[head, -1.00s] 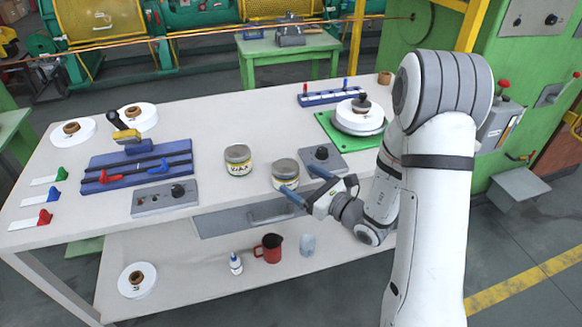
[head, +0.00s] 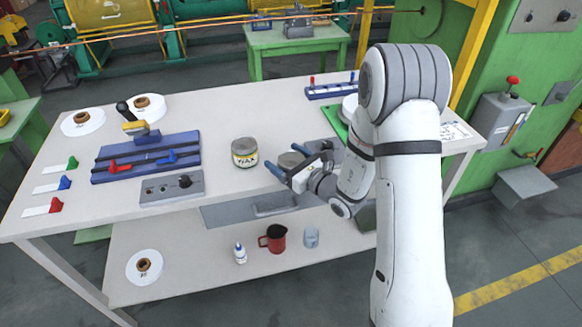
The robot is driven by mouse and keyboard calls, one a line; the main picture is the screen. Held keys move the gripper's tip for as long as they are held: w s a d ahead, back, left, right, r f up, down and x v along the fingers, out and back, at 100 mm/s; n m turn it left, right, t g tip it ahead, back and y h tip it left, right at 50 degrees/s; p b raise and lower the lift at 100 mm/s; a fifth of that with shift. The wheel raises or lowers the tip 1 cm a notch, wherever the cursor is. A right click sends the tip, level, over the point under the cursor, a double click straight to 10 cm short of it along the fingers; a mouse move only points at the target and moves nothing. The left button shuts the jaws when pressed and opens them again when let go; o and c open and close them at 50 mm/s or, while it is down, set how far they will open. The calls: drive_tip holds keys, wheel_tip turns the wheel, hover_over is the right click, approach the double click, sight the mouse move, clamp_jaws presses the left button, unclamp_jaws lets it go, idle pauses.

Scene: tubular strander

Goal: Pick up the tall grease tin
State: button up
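The left tin (head: 244,153) is upright, with a pale yellowish label and dark lettering that I cannot read surely. The right tin (head: 291,160) is partly hidden by my gripper. I cannot tell for sure which tin is taller. My gripper (head: 281,155) is open, with blue fingers pointing up and left. In this view one finger lies at the right tin's left and the other at its upper right. I cannot tell whether they touch it. The left tin is apart from the fingers.
A grey switch box (head: 172,188) and a blue fixture (head: 147,157) with red and blue clamps stand left of the tins. White spools (head: 82,123) lie at the back left. A red mug (head: 273,238), a small bottle (head: 240,253) and a glass (head: 312,237) stand on the lower shelf.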

drive_tip(key=c, duration=1.1)
drive_tip(key=shift+r, duration=0.15)
